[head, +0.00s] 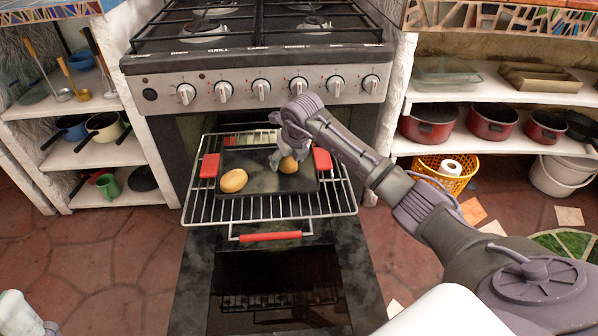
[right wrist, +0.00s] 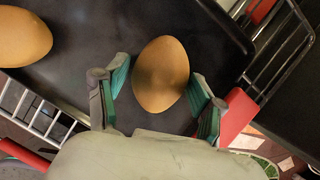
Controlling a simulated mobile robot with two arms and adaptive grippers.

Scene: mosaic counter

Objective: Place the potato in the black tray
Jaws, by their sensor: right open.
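The black tray (head: 238,158) with red handles sits on the pulled-out oven rack. A tan, egg-shaped potato (head: 233,180) lies on its left part and shows at the upper left in the right wrist view (right wrist: 22,38). A second potato (head: 289,165) lies on the tray further right. My right gripper (head: 282,160) is low over the tray at this second potato. In the right wrist view, its open green-padded fingers stand on either side of that potato (right wrist: 161,72), with gaps visible.
The oven rack (head: 202,208) sticks out above the lowered oven door (head: 200,270). Shelves with red pots (head: 429,124) stand at the right, and shelves with pans (head: 104,126) at the left. A yellow basket (head: 440,180) is on the floor at the right.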

